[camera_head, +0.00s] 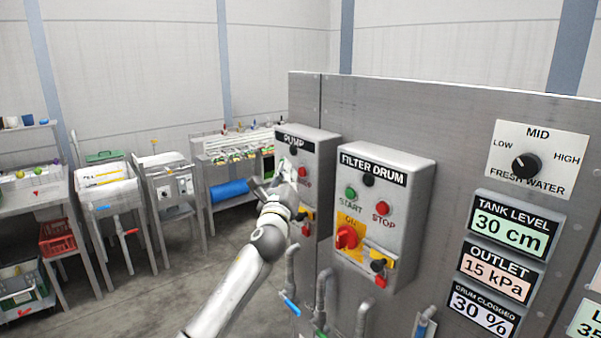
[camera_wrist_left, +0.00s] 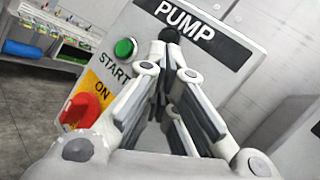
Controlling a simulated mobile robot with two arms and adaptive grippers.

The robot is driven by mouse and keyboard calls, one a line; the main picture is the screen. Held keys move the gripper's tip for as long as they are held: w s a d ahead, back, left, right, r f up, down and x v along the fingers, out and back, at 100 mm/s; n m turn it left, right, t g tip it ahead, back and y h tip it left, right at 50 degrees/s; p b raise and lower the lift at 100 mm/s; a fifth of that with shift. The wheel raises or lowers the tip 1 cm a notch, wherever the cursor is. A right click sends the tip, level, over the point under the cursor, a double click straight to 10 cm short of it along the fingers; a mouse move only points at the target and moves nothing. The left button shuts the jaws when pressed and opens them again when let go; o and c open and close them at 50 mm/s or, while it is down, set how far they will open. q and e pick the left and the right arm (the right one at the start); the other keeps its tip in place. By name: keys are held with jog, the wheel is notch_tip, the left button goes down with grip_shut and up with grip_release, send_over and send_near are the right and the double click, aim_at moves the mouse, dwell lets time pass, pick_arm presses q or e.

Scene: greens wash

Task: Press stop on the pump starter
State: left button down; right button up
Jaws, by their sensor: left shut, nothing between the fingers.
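The pump starter is a grey box (camera_head: 318,160) labelled PUMP, mounted on the grey panel. Its red stop button (camera_head: 302,171) shows just right of my left gripper (camera_head: 275,183) in the head view. My left gripper (camera_wrist_left: 168,62) is shut and empty, in front of the box face. In the left wrist view the box (camera_wrist_left: 145,30) shows a green START button (camera_wrist_left: 124,48) left of my fingers and a red rotary switch (camera_wrist_left: 80,110) on a yellow plate lower left. The stop button is hidden there, and contact cannot be told. My right gripper is not in view.
A similar FILTER DRUM starter (camera_head: 408,200) with its own red stop button (camera_head: 382,208) stands right of the pump box. A dial (camera_head: 526,166) and displays are farther right. Pipes (camera_head: 325,290) run below the boxes. Steel benches (camera_head: 100,200) stand at the back left, with open floor before them.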

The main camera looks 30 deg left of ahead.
pick_arm(q)
jog(key=shift+s, duration=0.1)
jog(key=s, duration=0.1)
jog(key=s+a+p, duration=0.1)
jog(key=s, duration=0.1)
jog(key=s+a+p, duration=0.1)
jog(key=shift+s, duration=0.25)
dwell(0.7)
